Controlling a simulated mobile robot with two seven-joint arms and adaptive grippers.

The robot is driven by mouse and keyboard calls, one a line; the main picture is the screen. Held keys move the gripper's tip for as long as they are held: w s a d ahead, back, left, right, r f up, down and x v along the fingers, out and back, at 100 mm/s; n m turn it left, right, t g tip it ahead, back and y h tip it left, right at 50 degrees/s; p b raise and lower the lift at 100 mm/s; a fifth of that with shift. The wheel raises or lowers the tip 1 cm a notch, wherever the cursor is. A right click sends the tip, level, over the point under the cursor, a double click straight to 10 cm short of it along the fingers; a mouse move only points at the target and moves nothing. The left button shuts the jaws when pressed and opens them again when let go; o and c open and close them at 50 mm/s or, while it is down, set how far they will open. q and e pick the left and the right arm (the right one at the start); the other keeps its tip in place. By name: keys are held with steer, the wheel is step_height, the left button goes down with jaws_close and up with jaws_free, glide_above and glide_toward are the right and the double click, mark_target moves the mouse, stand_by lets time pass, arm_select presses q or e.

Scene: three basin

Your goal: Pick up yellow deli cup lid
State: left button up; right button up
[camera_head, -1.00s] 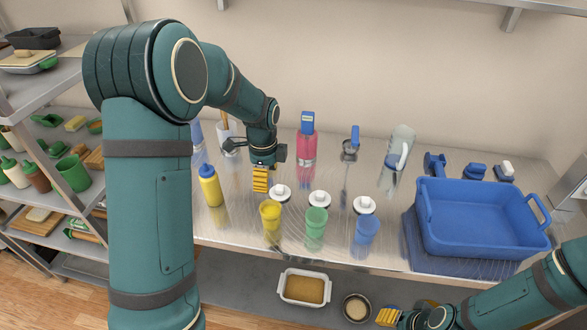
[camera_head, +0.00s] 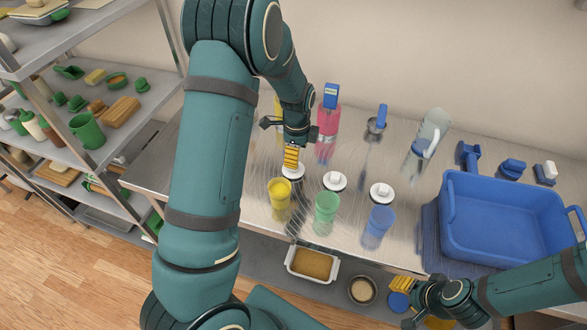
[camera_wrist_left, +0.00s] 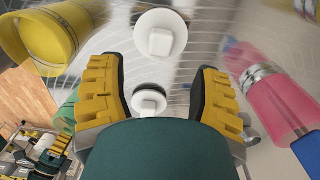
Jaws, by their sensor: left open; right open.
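The yellow deli cup (camera_head: 280,192) stands on the steel table, and a white knobbed lid (camera_head: 295,173) lies just behind it. I take this as the yellow cup's lid, though it looks white. In the left wrist view this lid (camera_wrist_left: 160,36) lies ahead of the fingertips, beside the yellow cup (camera_wrist_left: 38,40). My left gripper (camera_head: 291,160) is open and empty, its fingers close above the lid and partly hiding it; contact cannot be told. Between its fingers (camera_wrist_left: 158,78) a second white lid (camera_wrist_left: 149,102) shows beyond. My right gripper (camera_head: 403,285) is open at the lower right, away from the lids.
Green (camera_head: 326,207) and blue (camera_head: 380,222) cups stand to the right, with white lids (camera_head: 335,181) (camera_head: 382,193) behind them. A pink bottle (camera_head: 328,122) stands behind my left gripper. A blue basin (camera_head: 452,228) fills the table's right. Shelves (camera_head: 50,145) stand at left.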

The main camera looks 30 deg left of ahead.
arm_select(q)
steer(key=f, duration=0.5)
steer(key=shift+a+f, duration=0.25)
steer(key=shift+f, duration=0.05)
steer(key=shift+s, duration=0.1)
steer(key=c, duration=0.9)
